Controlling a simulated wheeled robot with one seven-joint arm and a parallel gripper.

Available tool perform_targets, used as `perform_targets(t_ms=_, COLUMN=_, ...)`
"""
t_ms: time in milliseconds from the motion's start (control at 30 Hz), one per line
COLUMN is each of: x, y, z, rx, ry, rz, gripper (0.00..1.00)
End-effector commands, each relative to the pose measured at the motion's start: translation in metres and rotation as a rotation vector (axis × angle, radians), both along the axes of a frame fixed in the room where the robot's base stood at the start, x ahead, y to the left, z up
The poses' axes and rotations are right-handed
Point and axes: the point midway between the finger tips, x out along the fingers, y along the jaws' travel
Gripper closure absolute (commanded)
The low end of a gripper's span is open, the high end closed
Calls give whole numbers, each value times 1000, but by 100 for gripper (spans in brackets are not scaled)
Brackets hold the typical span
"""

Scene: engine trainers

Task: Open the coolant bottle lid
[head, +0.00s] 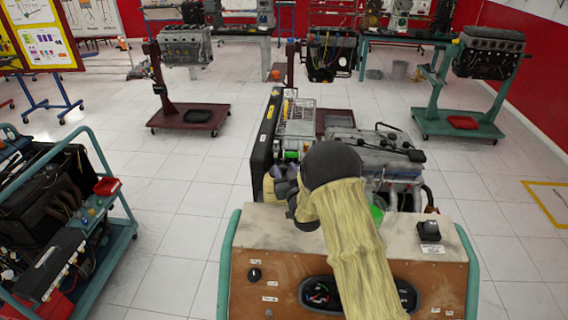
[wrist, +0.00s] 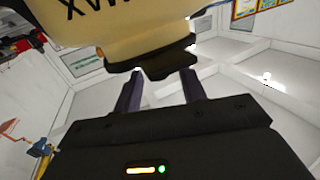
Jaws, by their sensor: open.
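The coolant bottle shows as a pale yellow tank with dark lettering at the top of the wrist view (wrist: 125,25). A black part that looks like its lid (wrist: 168,63) juts from it toward my fingers. In the head view a yellowish piece of the bottle (head: 268,188) shows at the left of the engine trainer, beside my gripper (head: 280,183). My gripper is open, and its two fingers (wrist: 160,90) point at the black lid with a gap between them. Whether they touch the lid is unclear. My wrist and arm hide the lid in the head view.
The engine trainer's wooden panel (head: 245,290) stands in front, with a black radiator frame (head: 264,135) and the grey engine (head: 380,150) behind it. Another trainer in a teal frame (head: 115,190) stands at left. White floor (head: 190,215) is open between them.

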Motion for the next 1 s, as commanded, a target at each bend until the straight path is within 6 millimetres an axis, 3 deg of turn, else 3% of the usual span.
perform_targets(t_ms=200, x=15, y=6, z=0, rx=0, ry=0, rz=0, gripper=59)
perform_targets(t_ms=467, x=16, y=6, z=0, rx=0, ry=0, rz=0, gripper=59)
perform_targets(t_ms=500, x=17, y=6, z=0, rx=0, ry=0, rz=0, gripper=61)
perform_targets(t_ms=700, x=16, y=6, z=0, rx=0, ry=0, rz=0, gripper=100)
perform_targets(t_ms=1000, x=16, y=7, z=1, rx=1, ry=6, rz=1, gripper=100)
